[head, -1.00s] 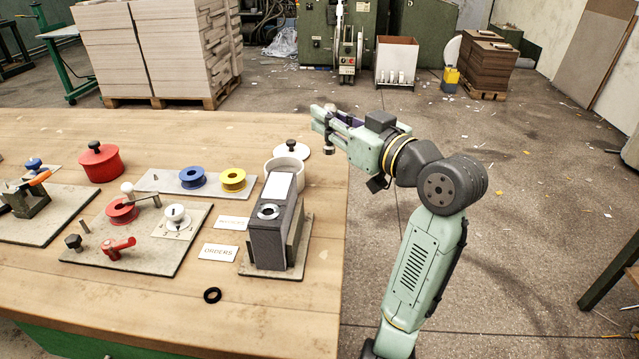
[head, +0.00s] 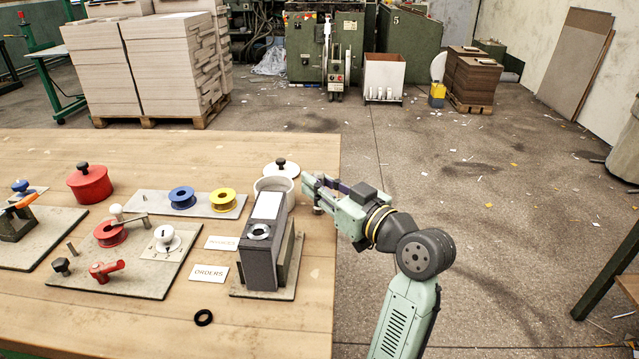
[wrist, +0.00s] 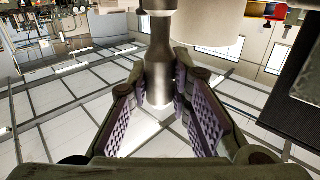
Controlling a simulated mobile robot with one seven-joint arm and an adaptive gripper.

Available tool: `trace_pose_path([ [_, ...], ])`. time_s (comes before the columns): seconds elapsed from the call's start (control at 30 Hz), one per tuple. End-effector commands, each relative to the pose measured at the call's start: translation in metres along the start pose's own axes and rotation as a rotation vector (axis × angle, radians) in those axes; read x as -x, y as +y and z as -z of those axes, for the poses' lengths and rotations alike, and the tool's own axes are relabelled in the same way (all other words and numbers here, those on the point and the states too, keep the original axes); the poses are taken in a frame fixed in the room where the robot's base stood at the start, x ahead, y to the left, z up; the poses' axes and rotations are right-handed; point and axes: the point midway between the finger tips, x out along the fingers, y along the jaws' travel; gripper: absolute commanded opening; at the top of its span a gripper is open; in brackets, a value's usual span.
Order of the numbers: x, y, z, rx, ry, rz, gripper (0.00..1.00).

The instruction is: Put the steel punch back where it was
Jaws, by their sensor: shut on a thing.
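My gripper (head: 312,190) is at the table's right edge, just right of the white pot (head: 273,186). In the wrist view its purple-padded fingers (wrist: 160,105) are closed on the steel punch (wrist: 158,75), a grey metal piece with a narrow waist and a wider end. In the head view only a small grey part of the punch (head: 318,209) shows below the fingers. It is held clear of the table. The place it came from cannot be told from these frames.
A dark grey box file (head: 262,255) stands in a holder left of and nearer than my gripper. A white lid (head: 281,169) lies behind the pot. Boards with spools, a red crank (head: 107,270) and a red pot (head: 89,184) fill the left. Open floor lies right.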

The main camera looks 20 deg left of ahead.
Motion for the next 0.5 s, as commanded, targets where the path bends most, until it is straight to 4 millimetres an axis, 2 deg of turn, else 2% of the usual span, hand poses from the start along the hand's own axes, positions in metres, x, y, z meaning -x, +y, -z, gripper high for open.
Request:
trace_pose_path([
  [0.07,0.0001,0.0,-0.0038,0.0,0.001,0.0,0.0],
  [0.1,0.0,0.0001,-0.0034,0.0,0.0,0.0,0.2],
  [0.37,-0.0001,0.0,-0.0028,-0.001,0.0,0.0,0.38],
  [0.5,-0.0001,0.0,-0.0027,-0.001,0.0,0.0,0.39],
])
